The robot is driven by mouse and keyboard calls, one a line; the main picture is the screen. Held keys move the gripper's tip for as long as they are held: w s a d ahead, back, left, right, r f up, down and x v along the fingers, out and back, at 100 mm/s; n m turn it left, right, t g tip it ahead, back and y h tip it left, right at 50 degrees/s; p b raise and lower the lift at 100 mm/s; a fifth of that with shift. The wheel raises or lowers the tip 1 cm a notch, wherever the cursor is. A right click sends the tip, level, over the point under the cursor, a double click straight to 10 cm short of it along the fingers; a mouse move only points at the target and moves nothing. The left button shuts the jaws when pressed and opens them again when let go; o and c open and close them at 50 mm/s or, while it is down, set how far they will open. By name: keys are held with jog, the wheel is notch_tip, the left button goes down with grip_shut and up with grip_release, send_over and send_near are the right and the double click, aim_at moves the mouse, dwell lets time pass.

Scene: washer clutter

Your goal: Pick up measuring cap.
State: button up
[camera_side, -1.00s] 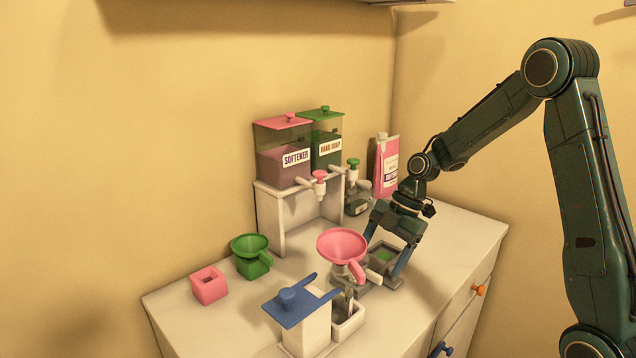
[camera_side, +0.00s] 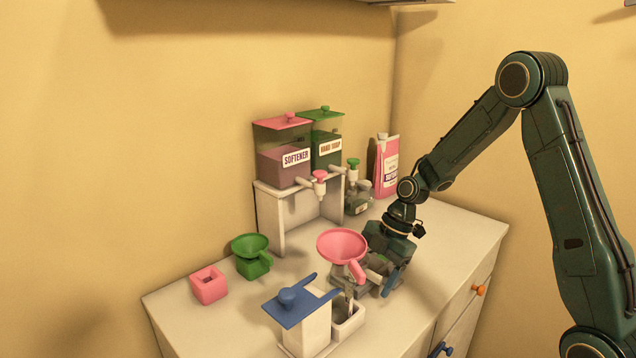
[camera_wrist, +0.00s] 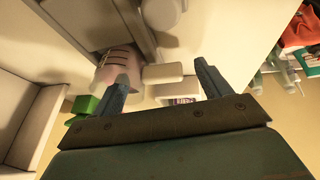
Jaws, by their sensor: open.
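My gripper (camera_side: 381,268) is low over the right part of the counter, just right of the pink funnel (camera_side: 343,245). In the wrist view its two fingers (camera_wrist: 162,72) are apart. A pale pink cup with line marks (camera_wrist: 117,60) shows near the left fingertip, partly hidden by it; it looks like the measuring cap, though I cannot be sure. A pale tab (camera_wrist: 162,73) beside the cup lies between the fingertips, with visible gaps on either side. In the side view my gripper and the funnel hide most of this spot.
A blue-topped white holder (camera_side: 300,320) stands in front of the pink funnel. A green funnel (camera_side: 250,246) and a pink block (camera_side: 208,286) stand left. Softener (camera_side: 284,160) and hand soap (camera_side: 328,146) dispensers stand behind, with a pink carton (camera_side: 387,165). The counter's right end is clear.

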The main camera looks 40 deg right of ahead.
aim_at(372, 273)
jog(key=shift+c, duration=0.5)
jog(key=c, duration=1.2)
jog(key=shift+r, duration=0.35)
notch_tip(372, 273, up, 19)
dwell(1.1)
jog(key=shift+r, duration=0.25)
dwell(0.9)
